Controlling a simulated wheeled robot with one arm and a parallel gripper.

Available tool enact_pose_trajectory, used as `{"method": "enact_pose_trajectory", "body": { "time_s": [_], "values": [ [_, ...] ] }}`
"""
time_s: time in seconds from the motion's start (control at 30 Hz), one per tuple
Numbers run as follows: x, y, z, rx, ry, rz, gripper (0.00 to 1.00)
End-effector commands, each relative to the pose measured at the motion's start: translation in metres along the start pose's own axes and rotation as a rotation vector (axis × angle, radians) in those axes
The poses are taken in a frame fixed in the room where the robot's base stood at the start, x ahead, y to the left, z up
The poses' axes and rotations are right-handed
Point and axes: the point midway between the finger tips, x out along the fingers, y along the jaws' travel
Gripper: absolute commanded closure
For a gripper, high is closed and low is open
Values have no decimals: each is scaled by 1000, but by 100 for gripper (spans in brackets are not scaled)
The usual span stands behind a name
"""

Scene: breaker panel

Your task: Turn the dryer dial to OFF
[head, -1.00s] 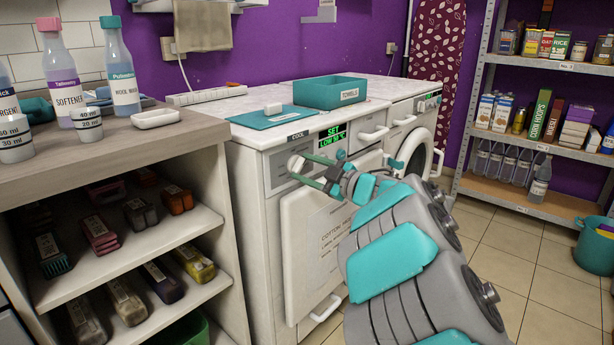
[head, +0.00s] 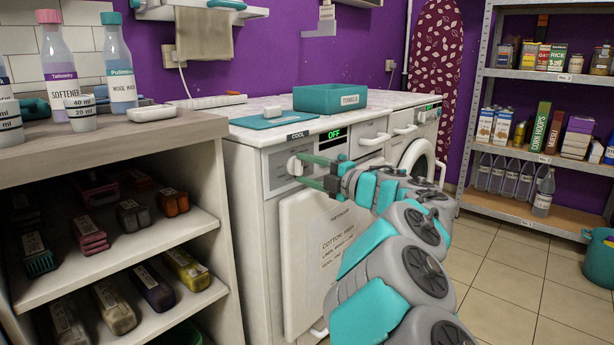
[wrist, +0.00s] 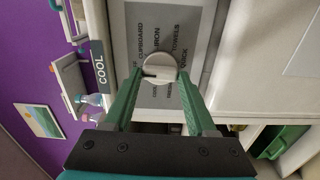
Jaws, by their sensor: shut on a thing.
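The dryer dial (wrist: 158,69) is a round pale knob on a grey label plate with several printed settings. In the head view the dial (head: 294,165) is on the front panel of the white dryer (head: 270,215), below the COOL tag. The dryer display (head: 334,135) reads OFF in green. My gripper (head: 313,171) reaches the dial from the right. In the wrist view my gripper's green fingers (wrist: 160,84) are on either side of the dial, shut on it.
A teal TOWELS box (head: 320,97) sits on the dryer top. A second machine (head: 425,140) stands to the right.

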Motion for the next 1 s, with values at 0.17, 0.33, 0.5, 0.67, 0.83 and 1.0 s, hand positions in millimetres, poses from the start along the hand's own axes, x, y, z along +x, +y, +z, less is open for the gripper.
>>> {"method": "enact_pose_trajectory", "body": {
  "time_s": [0.17, 0.33, 0.5, 0.67, 0.83, 1.0],
  "values": [
    [0, -3, 0, -39, 1, -4, 99],
    [0, -2, 0, -51, 1, -4, 99],
    [0, -2, 0, -52, 1, -4, 99],
    [0, -2, 0, -52, 1, -4, 42],
    [0, -2, 0, -52, 1, -3, 23],
    [0, -1, 0, -51, 1, -2, 13]
  ]
}}
